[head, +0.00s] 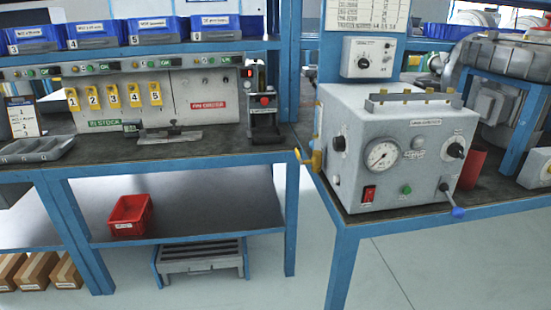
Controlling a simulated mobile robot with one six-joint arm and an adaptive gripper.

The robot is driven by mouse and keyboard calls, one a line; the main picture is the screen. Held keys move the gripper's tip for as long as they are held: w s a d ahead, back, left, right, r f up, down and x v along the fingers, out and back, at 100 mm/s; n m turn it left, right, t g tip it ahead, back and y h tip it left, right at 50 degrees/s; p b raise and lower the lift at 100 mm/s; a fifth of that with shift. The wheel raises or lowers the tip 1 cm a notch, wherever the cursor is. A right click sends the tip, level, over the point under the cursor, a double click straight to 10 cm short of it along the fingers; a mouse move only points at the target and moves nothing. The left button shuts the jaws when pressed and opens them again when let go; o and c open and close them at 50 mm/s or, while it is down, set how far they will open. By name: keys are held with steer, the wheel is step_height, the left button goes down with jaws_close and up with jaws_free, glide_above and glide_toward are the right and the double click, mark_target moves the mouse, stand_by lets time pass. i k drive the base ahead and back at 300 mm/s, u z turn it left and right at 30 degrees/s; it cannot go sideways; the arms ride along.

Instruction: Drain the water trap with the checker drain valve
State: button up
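The checker appears to be the grey box (395,150) on the right-hand bench. Its front carries a round dial gauge (382,156), a red switch (369,193), a green button (406,189) and a black knob (455,150). A lever with a blue tip (457,212) sticks out at the lower right corner of the box, angled down and to the right; it may be the drain valve. I cannot make out a water trap. Small labels on the box are too blurred to read. My gripper is not in view.
The left bench holds a panel with yellow numbered tags (112,95), a grey tray (38,149) and a device with a red button (264,101). A red bin (130,215) sits on its lower shelf. A grey step stool (200,258) stands below. Floor between the benches is clear.

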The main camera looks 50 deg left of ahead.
mark_target(298, 156)
steer(key=u, duration=0.05)
steer(key=k, duration=0.7)
steer(key=u, duration=1.95)
steer(key=i, duration=1)
steer(key=z, duration=0.05)
